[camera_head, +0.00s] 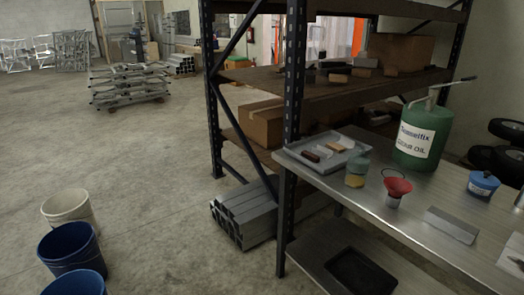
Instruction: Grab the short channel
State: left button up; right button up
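A stack of grey metal channels (245,215) lies on the floor under the shelving, beside the bench's left leg. Its open ends face me, and its far right part is hidden behind the bench leg. A short, flat grey metal piece (452,225) lies on the bench top at the right. I cannot tell from this view whether it is a channel or a plain plate. Neither of my grippers is in view.
The metal bench (345,205) carries a tray (325,152), a red funnel (397,186), a green oil can (422,130) and a blue-lidded pot (483,184). Dark shelving (290,85) stands behind. Buckets (68,250) stand at left. The floor between is clear.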

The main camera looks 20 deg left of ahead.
aim_at(322, 152)
jog(key=u, duration=0.15)
jog(key=i+j+z, duration=0.15)
jog(key=i, duration=0.3)
jog(key=i+j+z, duration=0.2)
jog(key=i+j, duration=0.15)
jog(key=i, duration=0.05)
